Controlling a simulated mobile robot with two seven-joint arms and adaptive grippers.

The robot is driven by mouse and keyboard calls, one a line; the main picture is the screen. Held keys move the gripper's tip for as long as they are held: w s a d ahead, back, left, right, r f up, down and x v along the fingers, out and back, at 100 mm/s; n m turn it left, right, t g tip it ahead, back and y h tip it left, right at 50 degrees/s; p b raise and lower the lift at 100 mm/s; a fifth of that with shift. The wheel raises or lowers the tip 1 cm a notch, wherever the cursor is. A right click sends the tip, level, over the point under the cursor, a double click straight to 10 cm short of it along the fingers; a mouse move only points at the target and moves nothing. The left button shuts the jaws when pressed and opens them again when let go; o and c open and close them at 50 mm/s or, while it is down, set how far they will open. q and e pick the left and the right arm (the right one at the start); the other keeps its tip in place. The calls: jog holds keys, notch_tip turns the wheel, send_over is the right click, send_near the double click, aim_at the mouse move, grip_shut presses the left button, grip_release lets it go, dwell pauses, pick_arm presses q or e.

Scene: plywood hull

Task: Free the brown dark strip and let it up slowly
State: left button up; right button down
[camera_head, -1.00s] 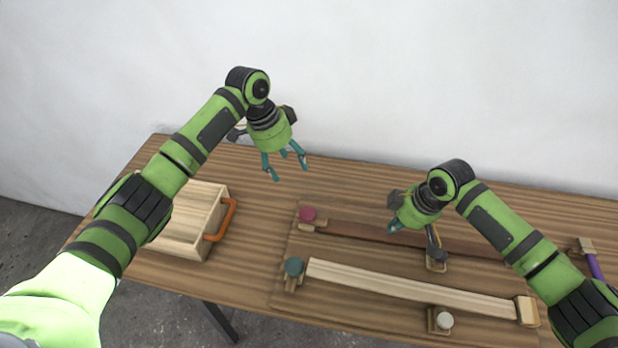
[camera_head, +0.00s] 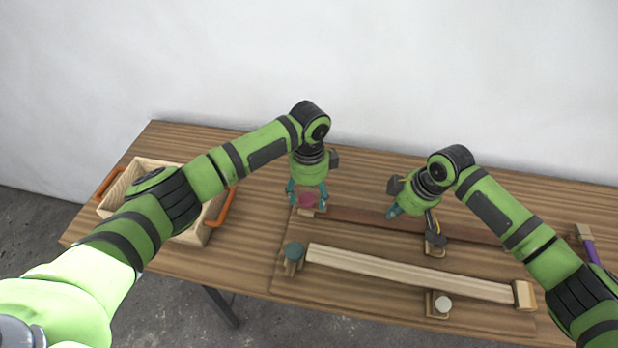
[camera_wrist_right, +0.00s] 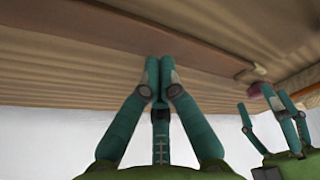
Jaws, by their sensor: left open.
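The brown dark strip (camera_head: 360,216) lies along the plywood, partly hidden behind my right gripper; it also shows in the right wrist view (camera_wrist_right: 110,28). A clamp with a red knob (camera_head: 306,201) sits at its left end. My left gripper (camera_head: 307,198) points down with its fingers open around the red knob; I cannot tell if they touch it. My right gripper (camera_head: 392,212) has its fingertips together over the strip's middle, with nothing seen between them. In the right wrist view its tips (camera_wrist_right: 160,66) overlap the strip's edge; contact is unclear.
A dark-knobbed clamp (camera_head: 436,240) stands beside my right gripper. A pale strip (camera_head: 400,273) lies in front, with a teal-knobbed clamp (camera_head: 293,252) and a white-knobbed clamp (camera_head: 442,304). A wooden box (camera_head: 198,234) with orange handles is left; a purple-handled tool (camera_head: 591,249) is right.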

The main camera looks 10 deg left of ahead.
pick_arm(q)
jog(key=shift+f, duration=1.15)
jog(key=c, duration=1.1)
jog(key=shift+s, duration=0.1)
pick_arm(e)
jog(key=shift+s, duration=0.1)
pick_arm(q)
jog(key=shift+r, duration=0.1)
pick_arm(e)
jog(key=shift+a+f, duration=0.1)
jog(key=shift+f, duration=0.05)
pick_arm(q)
jog(key=shift+r, duration=0.1)
pick_arm(e)
jog(key=shift+f, duration=0.55)
pick_arm(q)
jog(key=shift+w+d, duration=0.1)
jog(key=shift+w, duration=0.1)
pick_arm(e)
jog(key=shift+f, duration=0.15)
